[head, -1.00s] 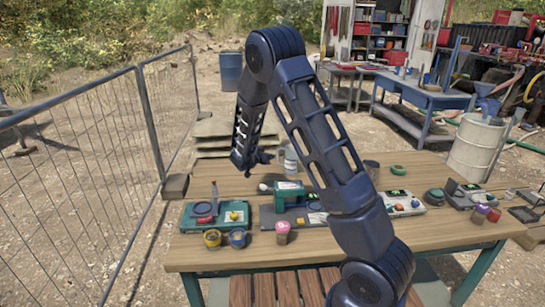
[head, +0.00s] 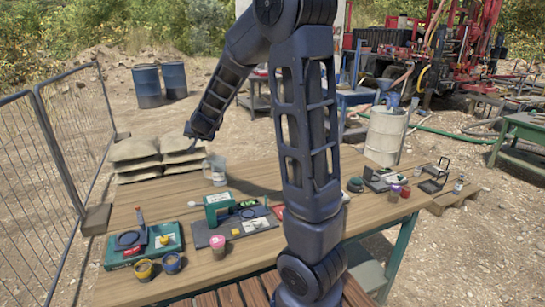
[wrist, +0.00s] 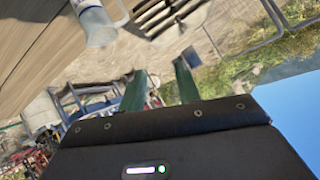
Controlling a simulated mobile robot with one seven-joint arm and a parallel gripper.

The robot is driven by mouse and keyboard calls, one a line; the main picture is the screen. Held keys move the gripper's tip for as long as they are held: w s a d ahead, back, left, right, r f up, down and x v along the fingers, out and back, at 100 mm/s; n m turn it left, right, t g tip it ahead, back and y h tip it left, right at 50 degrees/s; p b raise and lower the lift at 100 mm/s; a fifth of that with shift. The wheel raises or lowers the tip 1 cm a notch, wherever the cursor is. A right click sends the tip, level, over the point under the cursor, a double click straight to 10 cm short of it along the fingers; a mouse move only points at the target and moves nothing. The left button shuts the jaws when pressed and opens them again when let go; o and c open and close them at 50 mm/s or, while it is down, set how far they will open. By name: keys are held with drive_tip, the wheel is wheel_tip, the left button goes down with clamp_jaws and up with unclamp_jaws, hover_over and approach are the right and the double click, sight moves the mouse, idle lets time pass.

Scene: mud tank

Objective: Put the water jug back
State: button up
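The water jug (head: 216,170), a pale see-through container, stands upright near the far edge of the wooden table (head: 225,264). In the wrist view the jug (wrist: 97,24) shows at the upper left with part of its handle, cut off by the frame's top edge. My gripper (head: 199,133) is above the table's far side, up and left of the jug in the head view. In the wrist view the two green fingers of my gripper (wrist: 160,88) are apart with nothing between them. They do not touch the jug.
A teal tray (head: 145,246), a grey board with a green device (head: 218,208) and small pots (head: 172,263) occupy the table's front left. My arm hides part of the table's middle. Sandbags (head: 135,150) are stacked behind the table. A mesh fence (head: 35,180) runs along the left.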

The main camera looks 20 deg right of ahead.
drive_tip(key=s+d+r+n+g+y, duration=0.1)
drive_tip(key=s+d+r, duration=0.25)
drive_tip(key=s, duration=0.45)
drive_tip(key=s+d+r+n+g+y, duration=0.1)
drive_tip(key=s+d+r+n+g, duration=0.2)
drive_tip(key=s, duration=0.4)
drive_tip(key=s+d+g+h, duration=0.1)
drive_tip(key=s+d, duration=0.4)
drive_tip(key=s, duration=0.6)
drive_tip(key=s+d+g+h, duration=0.1)
drive_tip(key=s+d, duration=0.4)
drive_tip(key=s, duration=0.7)
drive_tip(key=shift+s+d+f+m+h, duration=0.2)
drive_tip(key=shift+f+m+h, duration=0.1)
drive_tip(key=shift+h, duration=0.4)
